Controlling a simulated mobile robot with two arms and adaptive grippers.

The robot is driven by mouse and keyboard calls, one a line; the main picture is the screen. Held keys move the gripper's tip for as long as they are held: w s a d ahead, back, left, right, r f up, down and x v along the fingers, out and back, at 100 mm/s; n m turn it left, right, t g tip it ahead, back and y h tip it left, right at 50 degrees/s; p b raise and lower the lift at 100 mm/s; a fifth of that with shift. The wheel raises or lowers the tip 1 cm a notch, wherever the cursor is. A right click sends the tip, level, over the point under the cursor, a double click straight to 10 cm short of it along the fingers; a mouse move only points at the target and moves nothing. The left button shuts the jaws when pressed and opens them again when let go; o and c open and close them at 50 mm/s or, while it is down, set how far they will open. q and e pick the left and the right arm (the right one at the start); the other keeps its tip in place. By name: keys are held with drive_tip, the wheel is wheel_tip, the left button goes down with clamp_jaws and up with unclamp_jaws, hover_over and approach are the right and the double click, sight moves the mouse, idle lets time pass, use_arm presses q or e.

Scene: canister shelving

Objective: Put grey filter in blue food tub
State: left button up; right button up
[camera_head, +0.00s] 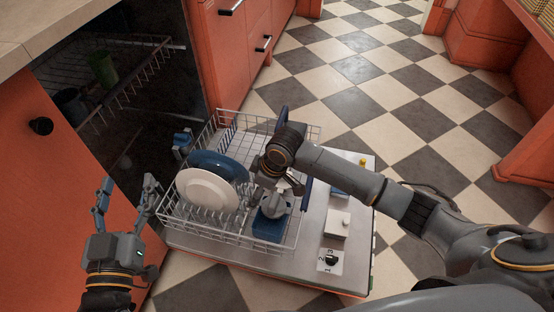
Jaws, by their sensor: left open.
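A blue food tub (268,229) stands in the front right part of the lower dishwasher rack. A grey rounded piece, which looks like the grey filter (273,206), is at the tub's top; I cannot tell whether it rests in the tub or is held above it. My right gripper (284,185) points down right over the grey piece. Its fingers are partly hidden by its own wrist, so its grip is unclear. My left gripper (129,186) is open and empty, fingers up, left of the rack.
A white plate (208,190) and a blue plate (222,163) stand in the wire rack (174,219), left of the tub. The rack sits on the open dishwasher door (315,222). A green cup (103,68) is in the upper rack. Checkered floor lies clear beyond.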

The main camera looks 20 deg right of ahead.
drive_tip(key=s+a+r+m+t+y, duration=0.25)
drive_tip(key=a+r+t+y, duration=0.3)
drive_tip(key=a+r, duration=0.35)
drive_tip(key=s+d+r+m+t+h, duration=0.2)
drive_tip(key=d+r+t, duration=0.3)
drive_tip(key=r, duration=0.3)
drive_tip(key=s+d+r+m+t+h, duration=0.2)
drive_tip(key=s+d+r+m+t, duration=0.1)
drive_tip(key=r, duration=0.5)
drive_tip(key=s+d+t, duration=0.1)
drive_tip(key=d+t, duration=0.1)
drive_tip(key=d, duration=0.1)
drive_tip(key=shift+s, duration=0.2)
drive_tip(key=shift+t, duration=0.25)
